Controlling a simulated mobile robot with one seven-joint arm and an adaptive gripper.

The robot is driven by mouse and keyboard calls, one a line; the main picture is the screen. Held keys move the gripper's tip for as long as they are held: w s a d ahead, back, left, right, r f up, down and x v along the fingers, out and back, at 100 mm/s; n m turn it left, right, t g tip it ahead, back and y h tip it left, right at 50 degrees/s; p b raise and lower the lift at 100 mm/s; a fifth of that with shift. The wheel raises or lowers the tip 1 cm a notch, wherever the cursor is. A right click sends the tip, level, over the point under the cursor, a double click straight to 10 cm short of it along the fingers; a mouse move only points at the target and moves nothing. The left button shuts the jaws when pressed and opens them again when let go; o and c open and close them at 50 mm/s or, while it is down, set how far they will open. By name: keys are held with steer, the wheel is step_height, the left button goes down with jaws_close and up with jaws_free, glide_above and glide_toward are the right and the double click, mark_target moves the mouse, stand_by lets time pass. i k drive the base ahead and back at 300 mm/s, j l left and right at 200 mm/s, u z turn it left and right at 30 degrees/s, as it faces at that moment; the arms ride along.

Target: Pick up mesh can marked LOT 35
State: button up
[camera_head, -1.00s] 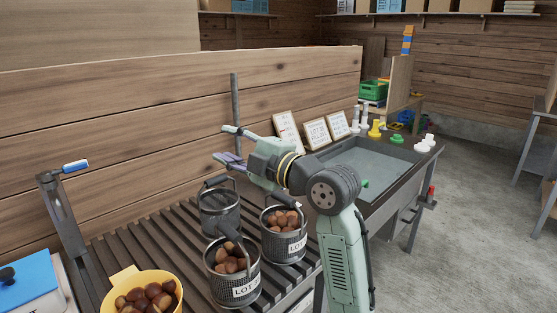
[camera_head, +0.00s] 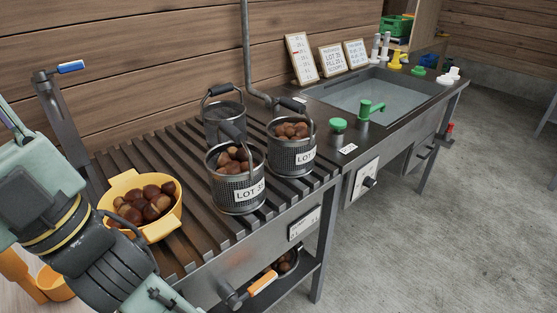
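The mesh can whose label appears to read LOT 35 (camera_head: 240,198) stands upright on the slatted rack, at the front of a group of three cans. It is filled with chestnuts and its dark-gripped handle stands up over the rim. A second filled can (camera_head: 291,157) stands behind it to the right; its label shows LOT, with the number not readable. A third can (camera_head: 224,123), behind, shows no chestnuts.
A yellow bowl of chestnuts (camera_head: 174,216) sits on the slatted rack (camera_head: 195,245) between my arm and the cans. A metal post with a blue handle (camera_head: 71,67) rises at the left.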

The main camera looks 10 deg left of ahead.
mark_target(235, 168)
steer(key=i+l, duration=0.1)
steer(key=l, duration=0.45)
steer(key=i+l, duration=0.1)
steer(key=l, duration=0.5)
steer(key=l+u, duration=0.3)
steer(key=l, duration=0.15)
steer(key=l+u, duration=0.3)
steer(key=l, duration=0.15)
steer(key=u, duration=0.8)
steer(key=i+l, duration=0.05)
